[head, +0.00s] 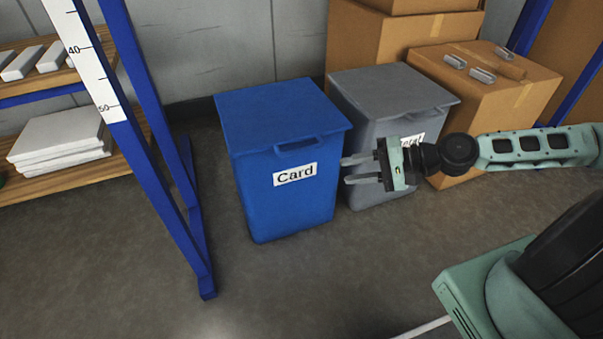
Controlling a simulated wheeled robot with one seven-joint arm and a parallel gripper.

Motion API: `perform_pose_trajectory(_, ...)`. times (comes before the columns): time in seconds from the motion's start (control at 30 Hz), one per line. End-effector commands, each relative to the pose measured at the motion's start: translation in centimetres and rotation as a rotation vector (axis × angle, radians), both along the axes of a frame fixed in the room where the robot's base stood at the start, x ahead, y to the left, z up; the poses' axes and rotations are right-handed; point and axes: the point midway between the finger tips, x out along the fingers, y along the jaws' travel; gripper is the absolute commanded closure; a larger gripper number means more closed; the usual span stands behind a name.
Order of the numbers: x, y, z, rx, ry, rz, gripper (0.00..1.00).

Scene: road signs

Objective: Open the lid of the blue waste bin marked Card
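The blue waste bin (255,200) stands on the floor, with a white label reading "Card" (295,174) on its front. Its blue lid (280,106) is closed and lies flat. A handle (298,143) shows at the lid's front edge. My gripper (344,170) is in front of the grey bin and to the right of the blue bin's front. Its two fingers point left and are apart, with nothing between them. In this view the fingertips lie just right of the blue bin; I cannot tell the exact distance.
A grey bin (365,135) with a closed lid (392,91) stands right beside the blue bin, its label partly hidden by my arm. Cardboard boxes (480,95) stack behind. A blue rack frame (165,180) stands at left. The floor in front (290,285) is clear.

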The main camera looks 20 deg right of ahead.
Motion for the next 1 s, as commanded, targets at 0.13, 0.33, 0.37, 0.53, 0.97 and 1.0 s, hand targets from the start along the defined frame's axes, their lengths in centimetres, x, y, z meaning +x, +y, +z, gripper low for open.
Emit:
perform_pose_trajectory(0.13,2.3,-3.3,-2.1,0.109,-0.071,-0.162,0.66)
perform_pose_trajectory(0.33,3.4,-5.3,-1.8,0.163,-0.115,-0.248,0.66)
perform_pose_trajectory(0.37,3.5,-5.3,-1.8,0.165,-0.116,-0.250,0.66)
perform_pose_trajectory(0.53,4.3,-4.3,-2.0,0.161,-0.115,-0.246,0.66)
perform_pose_trajectory(0.97,8.5,0.9,-3.1,0.160,-0.114,-0.243,0.66)
perform_pose_trajectory(1.0,8.9,1.4,-3.2,0.160,-0.116,-0.243,0.66)
